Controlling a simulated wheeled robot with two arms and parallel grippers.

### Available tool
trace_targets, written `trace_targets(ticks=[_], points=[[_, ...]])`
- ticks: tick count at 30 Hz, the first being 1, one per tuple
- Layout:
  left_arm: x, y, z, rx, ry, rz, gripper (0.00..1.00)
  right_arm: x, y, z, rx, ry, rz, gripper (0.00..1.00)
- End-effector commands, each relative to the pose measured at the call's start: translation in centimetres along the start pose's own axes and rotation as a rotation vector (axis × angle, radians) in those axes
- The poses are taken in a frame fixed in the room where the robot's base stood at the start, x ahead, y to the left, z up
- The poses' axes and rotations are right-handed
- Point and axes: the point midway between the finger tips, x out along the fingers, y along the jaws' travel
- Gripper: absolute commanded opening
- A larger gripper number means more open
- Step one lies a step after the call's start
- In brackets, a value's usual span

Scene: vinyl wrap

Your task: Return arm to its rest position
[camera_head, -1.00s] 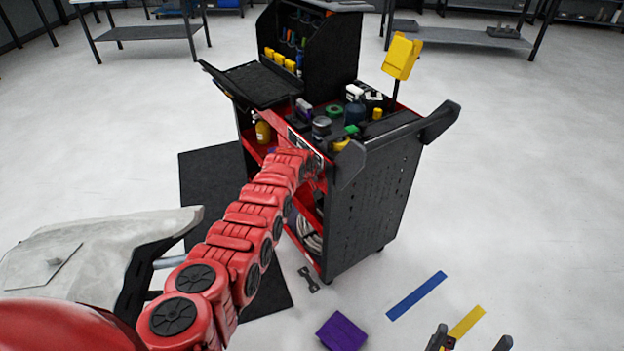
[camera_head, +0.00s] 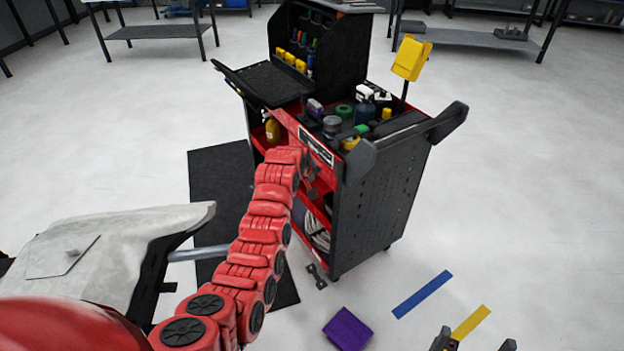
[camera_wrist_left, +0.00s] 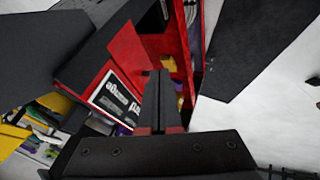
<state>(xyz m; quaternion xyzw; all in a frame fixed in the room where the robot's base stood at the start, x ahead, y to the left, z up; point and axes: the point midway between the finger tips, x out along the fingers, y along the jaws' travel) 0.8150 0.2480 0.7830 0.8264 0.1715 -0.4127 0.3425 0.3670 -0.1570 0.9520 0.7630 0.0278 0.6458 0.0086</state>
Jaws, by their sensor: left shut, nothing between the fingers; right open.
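My red left arm (camera_head: 262,235) reaches from the lower left toward the front of the black and red tool cart (camera_head: 385,190). Its end is beside the cart's red front edge in the head view; its fingers are hard to make out there. In the left wrist view the left gripper (camera_wrist_left: 158,95) has its two dark fingers together with nothing between them, in front of the cart's red frame and white label. My right gripper (camera_head: 477,343) is at the bottom right edge of the head view, its fingertips apart and empty, above the floor.
The cart carries bottles, tape rolls and a yellow holder (camera_head: 411,58). A dark mat (camera_head: 222,175) lies left of it. A purple block (camera_head: 347,328), a blue strip (camera_head: 422,294) and a yellow strip (camera_head: 470,322) show in front. Floor to the right is clear.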

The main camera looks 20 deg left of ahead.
Motion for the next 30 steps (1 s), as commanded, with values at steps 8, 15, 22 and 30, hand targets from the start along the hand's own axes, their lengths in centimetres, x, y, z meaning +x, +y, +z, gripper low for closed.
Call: trace_targets(ticks=[8,15,22,30], points=[[-3.3,0.0,0.0,0.0,0.001,0.001,0.0,-0.4,0.0,0.1,0.0,0.0,0.0,1.0],[-4.7,-0.1,0.1,0.0,-0.002,-0.001,0.0,-0.5,0.0,0.1,0.0,0.0,0.0,1.0],[-4.2,0.3,-0.1,0.013,0.037,0.029,0.0,-0.3,0.0,0.1,0.0,0.0,0.0,1.0],[-3.3,2.4,-2.0,0.136,0.441,0.273,0.0,0.7,0.0,-0.1,0.0,0.0,0.0,1.0]])
